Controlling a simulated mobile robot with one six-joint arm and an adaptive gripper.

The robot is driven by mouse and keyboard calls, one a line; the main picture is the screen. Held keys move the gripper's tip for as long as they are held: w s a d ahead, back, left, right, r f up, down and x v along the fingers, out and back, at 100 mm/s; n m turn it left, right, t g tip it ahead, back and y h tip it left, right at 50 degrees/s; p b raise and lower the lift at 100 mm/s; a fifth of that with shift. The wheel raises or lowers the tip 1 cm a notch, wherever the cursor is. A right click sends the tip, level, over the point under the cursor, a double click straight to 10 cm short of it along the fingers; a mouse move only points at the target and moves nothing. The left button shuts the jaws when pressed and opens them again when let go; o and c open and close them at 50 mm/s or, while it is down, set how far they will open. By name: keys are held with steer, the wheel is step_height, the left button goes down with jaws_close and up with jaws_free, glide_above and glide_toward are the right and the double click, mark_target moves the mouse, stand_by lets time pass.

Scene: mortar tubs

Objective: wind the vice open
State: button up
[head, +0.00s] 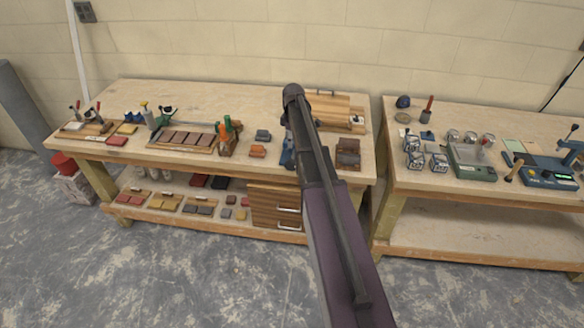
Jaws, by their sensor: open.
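A blue piece (286,156), which looks like part of the vice, shows on the left bench just left of my arm. My arm covers most of it, so its jaws, its handle and how far it is open cannot be seen. My arm reaches up from the bottom of the head view, and its far end stands over the bench near this blue piece. My gripper is hidden behind the arm, and its fingers do not show. Whether it touches anything cannot be told.
The left bench (90,152) also holds a green-and-orange tool (227,134), orange blocks (257,151), a brown block (348,154) and wooden boards (325,108). A gap separates it from the right bench (440,188), which bears several devices. Grey floor lies clear in front.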

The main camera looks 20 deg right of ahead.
mark_target(292, 165)
steer(key=shift+s+a+f+b, duration=0.15)
steer(key=shift+f+b, duration=2.9)
steer(key=shift+f, duration=0.15)
steer(key=shift+s+a+f+b, duration=0.1)
steer(key=shift+f+b, duration=2.95)
steer(key=shift+f, duration=0.1)
jaws_close()
